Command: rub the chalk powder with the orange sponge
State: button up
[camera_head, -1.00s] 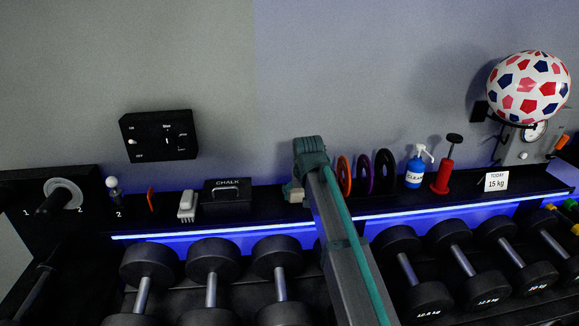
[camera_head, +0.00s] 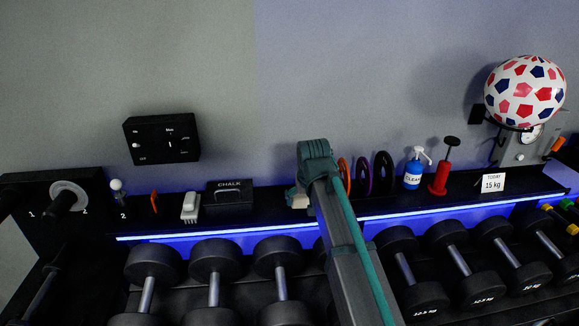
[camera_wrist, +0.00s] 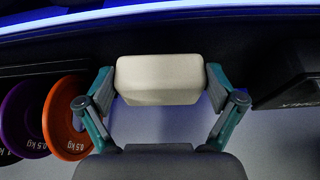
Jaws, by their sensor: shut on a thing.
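My gripper (camera_wrist: 160,80) is shut on a pale cream block (camera_wrist: 158,68), with one teal finger at each end of it. No orange shows on the block, so I cannot tell whether it is the sponge. In the head view my gripper (camera_head: 300,197) is over the shelf, between the black chalk box (camera_head: 229,192) and the upright discs. The block shows there only as a small pale patch; I cannot tell whether it touches the shelf. I can make out no chalk powder.
Close to my gripper are the orange disc (camera_wrist: 67,122) and purple disc (camera_wrist: 22,120) on one side and the chalk box (camera_wrist: 290,88) on the other. A white brush-like item (camera_head: 190,206), blue bottle (camera_head: 413,173) and red pump (camera_head: 441,175) share the shelf. Dumbbells (camera_head: 282,285) lie below.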

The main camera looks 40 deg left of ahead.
jog(key=shift+r+p, duration=1.05)
jog(key=shift+r, duration=1.25)
